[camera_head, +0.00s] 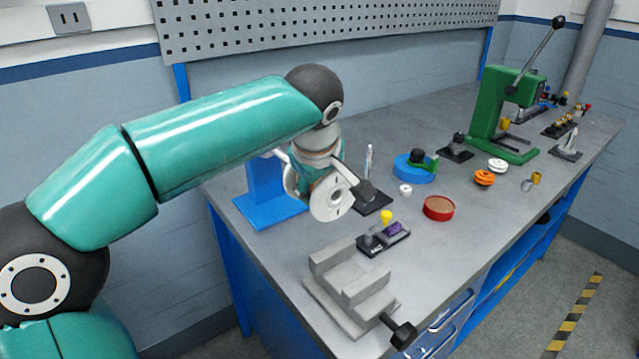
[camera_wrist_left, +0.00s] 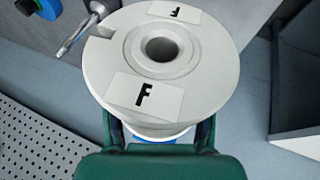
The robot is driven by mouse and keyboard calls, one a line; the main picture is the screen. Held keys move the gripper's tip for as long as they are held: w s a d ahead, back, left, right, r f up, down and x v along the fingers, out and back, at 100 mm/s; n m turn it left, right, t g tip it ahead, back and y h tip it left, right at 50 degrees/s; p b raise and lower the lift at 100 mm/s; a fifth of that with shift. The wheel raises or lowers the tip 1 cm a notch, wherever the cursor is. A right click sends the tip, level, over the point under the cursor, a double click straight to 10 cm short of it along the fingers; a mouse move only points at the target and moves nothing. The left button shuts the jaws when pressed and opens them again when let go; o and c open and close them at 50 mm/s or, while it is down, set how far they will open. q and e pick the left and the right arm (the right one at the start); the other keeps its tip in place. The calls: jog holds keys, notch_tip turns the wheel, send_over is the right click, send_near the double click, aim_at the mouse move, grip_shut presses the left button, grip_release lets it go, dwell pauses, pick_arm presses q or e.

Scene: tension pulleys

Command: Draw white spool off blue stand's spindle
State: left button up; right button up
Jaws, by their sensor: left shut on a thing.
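The white spool (camera_head: 332,203), with an F label on its flange, is in my left gripper (camera_head: 313,181) at the right side of the blue stand (camera_head: 264,192). In the left wrist view the spool (camera_wrist_left: 112,62) fills the middle, its flange facing the camera. The left gripper's fingers (camera_wrist_left: 160,132) reach behind this flange and are shut on the spool. The centre hole is open at the face, and no spindle tip protrudes from it. My arm and the spool hide the spindle, so I cannot tell whether the spool is still on it. My right gripper is not in view.
A black base with an upright metal rod (camera_head: 369,160) stands just right of the spool. A grey vise (camera_head: 345,290) is in front. A blue disc (camera_head: 414,174), a red round tin (camera_head: 438,208) and a green press (camera_head: 490,115) are further right. The pegboard is behind.

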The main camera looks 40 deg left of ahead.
aim_at(332, 185)
pick_arm(q)
jog(key=shift+s+d+b, duration=0.25)
jog(key=shift+d, duration=0.6)
jog(key=shift+s+d+b, duration=0.2)
jog(key=shift+d, duration=0.6)
jog(key=shift+d, duration=0.1)
jog(key=shift+s+d+b, duration=0.2)
jog(key=shift+s+d, duration=0.05)
jog(key=shift+d, duration=0.55)
jog(key=shift+s+d+b, duration=0.2)
jog(key=shift+s+d, duration=0.05)
jog(key=shift+d, duration=0.55)
jog(key=shift+d, duration=0.1)
jog(key=d, duration=0.1)
jog(key=s+d, duration=0.1)
jog(key=d, duration=0.1)
jog(key=shift+d, duration=0.3)
